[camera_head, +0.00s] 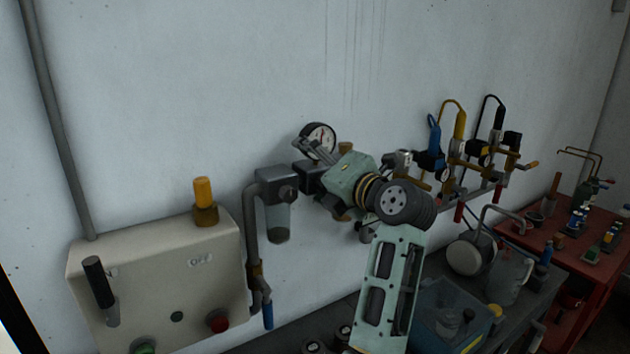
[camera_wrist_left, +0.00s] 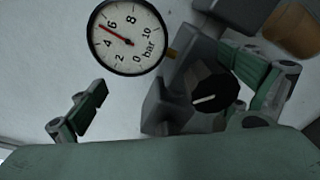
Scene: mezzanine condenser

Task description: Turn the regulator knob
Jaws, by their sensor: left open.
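The regulator knob (camera_wrist_left: 212,88) is black and round with a white mark, on a grey regulator body (camera_wrist_left: 165,108). In the left wrist view it lies between my left gripper's fingers (camera_wrist_left: 170,99), nearer the right finger; contact cannot be told. In the head view my left gripper (camera_head: 322,178) is at the dark regulator body (camera_head: 305,176) on the wall and hides the knob. The gripper is open with nothing held. A round pressure gauge (camera_head: 322,136) sits above it; in the left wrist view the gauge (camera_wrist_left: 130,37) reads about 5 bar. My right gripper is not seen.
A filter bowl (camera_head: 278,215) hangs left of the regulator. A beige control box (camera_head: 165,285) with a yellow-topped fitting stands farther left. Valves with coloured hoses (camera_head: 460,140) line the wall at right, above a grey bench (camera_head: 350,300) and a red table (camera_head: 575,255).

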